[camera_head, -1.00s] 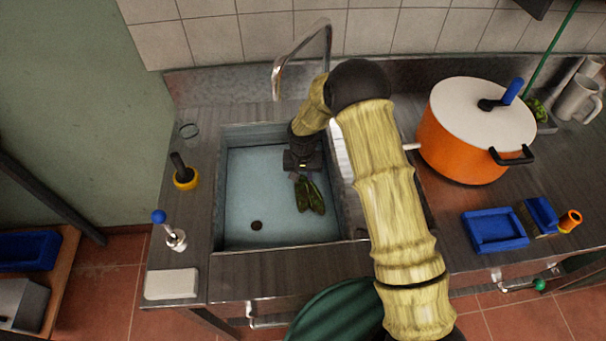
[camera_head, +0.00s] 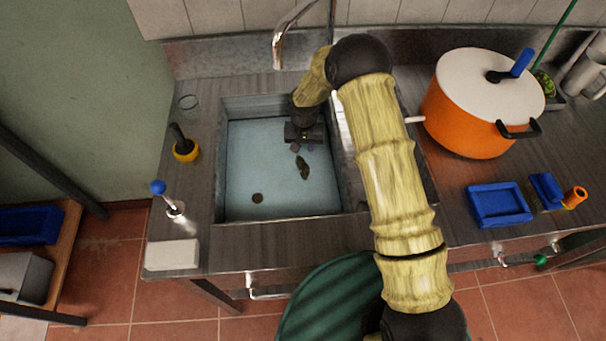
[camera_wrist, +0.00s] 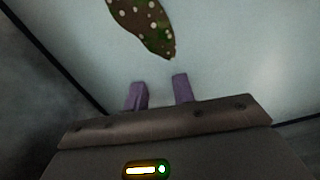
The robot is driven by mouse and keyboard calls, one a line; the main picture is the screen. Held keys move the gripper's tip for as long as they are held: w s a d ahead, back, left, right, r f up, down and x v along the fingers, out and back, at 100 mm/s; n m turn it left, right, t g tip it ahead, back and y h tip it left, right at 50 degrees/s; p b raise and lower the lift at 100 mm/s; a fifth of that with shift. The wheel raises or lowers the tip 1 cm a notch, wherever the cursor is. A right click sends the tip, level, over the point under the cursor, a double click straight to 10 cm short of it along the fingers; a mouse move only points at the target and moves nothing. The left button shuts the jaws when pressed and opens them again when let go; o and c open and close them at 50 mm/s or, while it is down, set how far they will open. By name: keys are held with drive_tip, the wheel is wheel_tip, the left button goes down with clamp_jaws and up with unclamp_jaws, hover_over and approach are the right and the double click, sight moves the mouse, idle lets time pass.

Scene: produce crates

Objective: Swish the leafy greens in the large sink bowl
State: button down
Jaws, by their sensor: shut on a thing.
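The large sink bowl (camera_head: 240,190) is a pale blue-grey rectangular basin set in the counter. My gripper (camera_head: 302,149) is inside it, pointing down near the right wall. The greens (camera_head: 303,168) show as one narrow dark green piece below the fingers. In the wrist view the leaf (camera_wrist: 145,25) is dark green-brown with pale spots, its tip just beyond the fingers.
A chrome tap (camera_head: 281,45) arches at the sink's back. An orange pot (camera_head: 460,125) with a white lid stands right of my arm.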

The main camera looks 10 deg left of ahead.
sight(305, 159)
drive_tip(key=shift+w+a, duration=0.2)
drive_tip(key=shift+w, duration=0.6)
drive_tip(key=shift+s, duration=0.15)
drive_tip(key=shift+s+d+p, duration=0.1)
drive_tip(key=shift+s+d, duration=0.15)
drive_tip(key=shift+s, duration=0.7)
drive_tip(key=shift+s+d+p, duration=0.15)
drive_tip(key=shift+s+d, duration=0.1)
drive_tip(key=shift+s, duration=0.65)
drive_tip(key=shift+s+d+p, duration=0.1)
drive_tip(key=shift+s+d, duration=0.15)
drive_tip(key=shift+s, duration=0.7)
drive_tip(key=shift+w+a+b, duration=0.2)
drive_tip(key=shift+w+a, duration=0.05)
drive_tip(key=shift+w, duration=0.75)
drive_tip(key=shift+w+a+b, duration=0.15)
drive_tip(key=shift+w+a, duration=0.1)
drive_tip(key=shift+w, duration=0.7)
drive_tip(key=shift+w+a+b, duration=0.2)
drive_tip(key=shift+w+a, duration=0.05)
drive_tip(key=shift+w, duration=0.75)
drive_tip(key=shift+s, duration=0.1)
